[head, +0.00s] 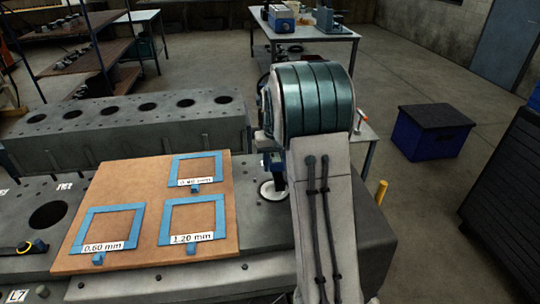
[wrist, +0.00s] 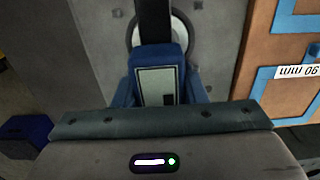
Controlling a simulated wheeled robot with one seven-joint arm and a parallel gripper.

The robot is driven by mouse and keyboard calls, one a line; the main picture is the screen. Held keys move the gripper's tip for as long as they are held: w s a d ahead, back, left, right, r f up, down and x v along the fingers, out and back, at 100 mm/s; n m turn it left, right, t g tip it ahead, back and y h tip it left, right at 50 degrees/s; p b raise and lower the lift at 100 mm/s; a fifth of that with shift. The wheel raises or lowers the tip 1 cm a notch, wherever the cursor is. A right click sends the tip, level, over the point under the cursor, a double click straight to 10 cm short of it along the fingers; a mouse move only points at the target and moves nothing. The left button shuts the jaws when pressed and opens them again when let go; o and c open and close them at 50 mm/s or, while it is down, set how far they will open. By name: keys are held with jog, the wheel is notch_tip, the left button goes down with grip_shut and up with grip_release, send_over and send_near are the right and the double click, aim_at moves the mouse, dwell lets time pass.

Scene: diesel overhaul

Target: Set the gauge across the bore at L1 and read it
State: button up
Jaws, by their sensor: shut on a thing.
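My gripper (wrist: 158,98) is shut on a blue gauge (wrist: 155,62) with a pale display face and a dark stem. No reading is legible on the face. In the head view the gauge (head: 271,160) shows below my wrist, partly hidden by my arm. A pale ring (head: 267,192) on the grey engine block (head: 262,225) lies at the lower end of the stem; the ring also shows behind the gauge in the wrist view (wrist: 186,30). I cannot tell whether the stem is inside the bore or above it. No L1 label is readable.
A brown board (head: 150,200) with blue frames marked in mm lies on the block, left of the gauge. An open bore (head: 49,215) and an L7 label (head: 16,296) are further left. A second block (head: 130,125) stands behind. A blue box (head: 430,135) is on the floor.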

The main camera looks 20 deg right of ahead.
jog(key=shift+s+f+b, duration=0.15)
jog(key=shift+f+b, duration=0.3)
jog(key=shift+f, duration=0.15)
notch_tip(320, 180, down, 6)
jog(key=b, duration=0.4)
jog(key=shift+f, duration=0.25)
jog(key=o, duration=1.1)
jog(key=shift+s, duration=0.1)
